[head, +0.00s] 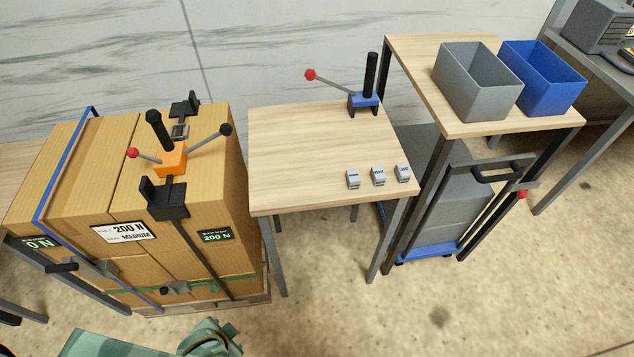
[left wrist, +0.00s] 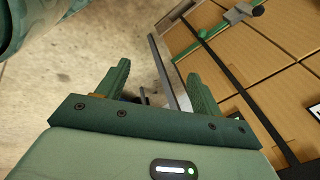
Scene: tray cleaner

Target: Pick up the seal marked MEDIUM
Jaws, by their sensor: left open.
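Three small grey seals stand in a row near the front right edge of the small wooden table (head: 300,150) in the head view: a left one (head: 353,180), a middle one (head: 378,176) and a right one (head: 403,173). Each has a dark label on top, too small to read, so I cannot tell which says MEDIUM. My left gripper (left wrist: 158,72) is open in the left wrist view, with nothing between its fingers. It is beside the strapped boxes, away from the seals. My right gripper is in neither view.
A blue lever tool (head: 364,101) stands at the table's back. Grey (head: 470,88) and blue (head: 540,80) bins stand right.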

